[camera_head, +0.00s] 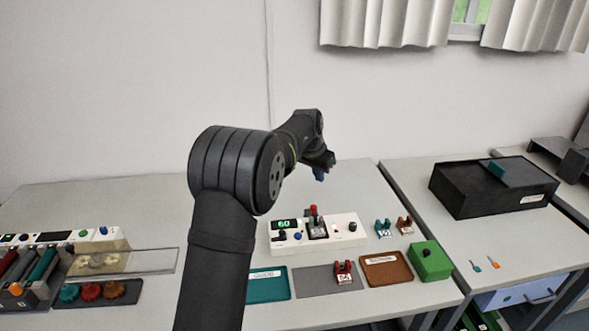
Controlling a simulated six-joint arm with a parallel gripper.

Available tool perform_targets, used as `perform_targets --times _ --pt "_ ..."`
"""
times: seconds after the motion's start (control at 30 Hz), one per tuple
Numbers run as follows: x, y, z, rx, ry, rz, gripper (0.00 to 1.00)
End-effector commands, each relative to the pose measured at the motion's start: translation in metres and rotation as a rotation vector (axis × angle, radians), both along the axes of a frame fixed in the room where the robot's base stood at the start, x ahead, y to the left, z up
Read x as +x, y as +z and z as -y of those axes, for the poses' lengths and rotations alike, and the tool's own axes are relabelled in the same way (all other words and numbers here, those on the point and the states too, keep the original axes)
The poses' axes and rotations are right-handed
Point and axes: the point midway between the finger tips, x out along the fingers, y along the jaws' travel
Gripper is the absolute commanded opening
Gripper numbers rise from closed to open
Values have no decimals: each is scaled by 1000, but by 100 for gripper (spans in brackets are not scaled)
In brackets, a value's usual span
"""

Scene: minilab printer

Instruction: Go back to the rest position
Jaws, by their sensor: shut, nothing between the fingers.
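My dark arm rises from the bottom of the view and bends over at the elbow. My gripper (320,176) hangs above the back of the middle table, small and partly hidden behind my wrist, with a blue part at its tip. It is shut and empty. It is well above the white device panel (345,230) and touches nothing that I can see.
The panel shows a green 60. A teal tray (266,287), a brown tray (386,270) and a green box (430,262) line the front. A clear plate (150,262) lies left. A black box (470,192) stands right. The back left table is clear.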

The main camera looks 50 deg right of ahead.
Motion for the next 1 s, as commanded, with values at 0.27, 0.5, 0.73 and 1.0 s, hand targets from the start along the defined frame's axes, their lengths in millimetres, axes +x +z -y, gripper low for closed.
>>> perform_targets --times 0.27,0.5,0.73,1.0 --pt "0 1 0 0 0 0 0" --pt "0 -12 3 3 0 -1 0" --pt "0 -50 17 3 0 -1 0" --pt "1 -96 31 0 1 0 0"
